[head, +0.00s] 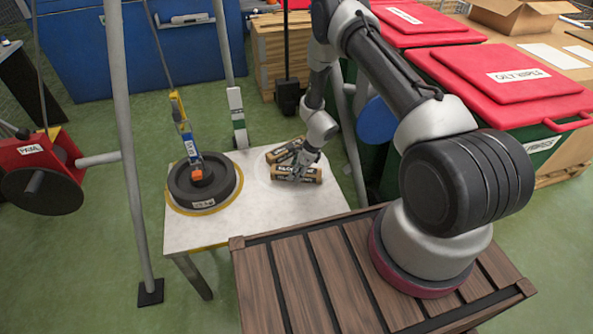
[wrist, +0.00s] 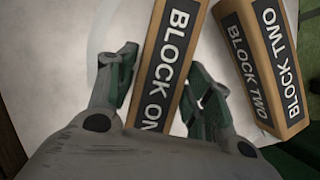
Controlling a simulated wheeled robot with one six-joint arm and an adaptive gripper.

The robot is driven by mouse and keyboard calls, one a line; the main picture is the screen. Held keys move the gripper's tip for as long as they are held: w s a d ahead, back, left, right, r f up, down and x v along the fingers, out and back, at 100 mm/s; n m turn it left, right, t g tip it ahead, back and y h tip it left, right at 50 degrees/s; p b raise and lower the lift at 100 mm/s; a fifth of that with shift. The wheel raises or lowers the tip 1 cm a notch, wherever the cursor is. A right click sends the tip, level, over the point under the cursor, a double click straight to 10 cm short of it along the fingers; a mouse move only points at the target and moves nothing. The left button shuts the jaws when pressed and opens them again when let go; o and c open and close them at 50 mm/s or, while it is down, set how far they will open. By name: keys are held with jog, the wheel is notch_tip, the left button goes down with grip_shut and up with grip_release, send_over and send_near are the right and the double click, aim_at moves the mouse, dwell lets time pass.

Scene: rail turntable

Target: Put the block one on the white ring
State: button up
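Block one (wrist: 170,75) is a wooden block with a black, white-lettered label. In the wrist view it lies between the two fingers of my gripper (wrist: 165,90), which stand apart with a narrow gap seen on each side. Block two (wrist: 272,62) lies to its right, apart from it and outside the fingers. In the head view my gripper (head: 306,160) is low over the two blocks on the pale table; the front block (head: 298,174) shows part of its label, too small to read surely. A faint white ring (head: 259,170) shows around the blocks, partly hidden.
A black round weight (head: 180,190) stands on a yellow ring at the table's left, with a hook and cable above it. A metal pole (head: 125,150) rises at the left. A slatted wooden surface (head: 300,280) is in front. Red-lidded bins (head: 500,80) stand at the right.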

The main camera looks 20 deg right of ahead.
jog(key=shift+o, duration=0.4)
jog(key=shift+r, duration=0.35)
jog(key=v, duration=0.7)
jog(key=shift+d, duration=0.1)
